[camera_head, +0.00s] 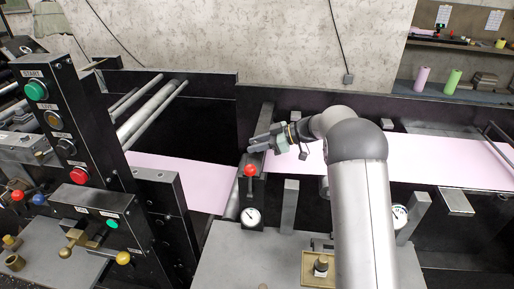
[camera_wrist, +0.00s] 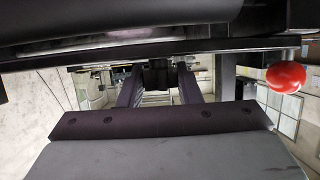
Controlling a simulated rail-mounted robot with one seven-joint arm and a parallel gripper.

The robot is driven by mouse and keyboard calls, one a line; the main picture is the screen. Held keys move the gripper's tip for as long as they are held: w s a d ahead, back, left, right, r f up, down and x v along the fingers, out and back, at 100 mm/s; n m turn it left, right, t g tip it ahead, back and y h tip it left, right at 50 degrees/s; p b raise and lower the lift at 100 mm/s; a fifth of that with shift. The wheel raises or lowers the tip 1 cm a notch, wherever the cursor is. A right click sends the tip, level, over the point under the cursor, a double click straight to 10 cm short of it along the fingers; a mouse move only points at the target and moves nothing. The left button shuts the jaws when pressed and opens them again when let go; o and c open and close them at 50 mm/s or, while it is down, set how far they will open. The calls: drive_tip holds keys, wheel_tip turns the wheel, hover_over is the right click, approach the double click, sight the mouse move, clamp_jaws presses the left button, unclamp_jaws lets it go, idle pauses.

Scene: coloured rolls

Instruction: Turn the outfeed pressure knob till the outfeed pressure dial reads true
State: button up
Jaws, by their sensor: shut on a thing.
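My gripper (camera_head: 252,146) is beside the top of a dark post, above and behind a red ball-topped lever (camera_head: 250,170). In the wrist view my two dark fingers (camera_wrist: 157,85) reach forward and are shut on a small dark piece (camera_wrist: 155,74), which appears to be the knob. The knob is hidden in the head view. A round white dial (camera_head: 250,217) with a dark needle is at the foot of this post. A second white dial (camera_head: 400,215) is at the right, partly behind my arm. Labels and exact readings are too small to tell.
The red lever ball (camera_wrist: 286,76) is close at the right in the wrist view. A pink web (camera_head: 195,175) runs through the machine. A black button panel (camera_head: 60,125) stands at left.

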drive_tip(key=f+m+t+b, duration=0.1)
drive_tip(key=t+b, duration=0.1)
drive_tip(key=b, duration=0.4)
drive_tip(key=shift+f+m, duration=0.1)
drive_tip(key=shift+m, duration=0.2)
drive_tip(key=m+t+b, duration=0.1)
drive_tip(key=b, duration=0.4)
drive_tip(key=shift+f+t+h, duration=0.1)
drive_tip(key=shift+t+h, duration=0.2)
drive_tip(key=m+t+h+b, duration=0.1)
drive_tip(key=m+t+b, duration=0.1)
drive_tip(key=b, duration=0.5)
drive_tip(key=shift+s+m+t, duration=0.1)
drive_tip(key=shift+m+t, duration=0.2)
drive_tip(key=shift+m, duration=0.1)
drive_tip(key=m+t+b, duration=0.1)
drive_tip(key=h+b, duration=0.1)
drive_tip(key=b, duration=0.1)
drive_tip(key=shift+r+m+t, duration=0.25)
drive_tip(key=shift+m+t, duration=0.15)
drive_tip(key=shift+r+m+t+h+b, duration=0.3)
drive_tip(key=shift+m+t+h+b, duration=0.5)
drive_tip(key=shift+m+h+b, duration=0.25)
drive_tip(key=shift+r+m+t+h, duration=0.15)
drive_tip(key=shift+m+t+h, duration=0.45)
drive_tip(key=shift+m+h, duration=0.25)
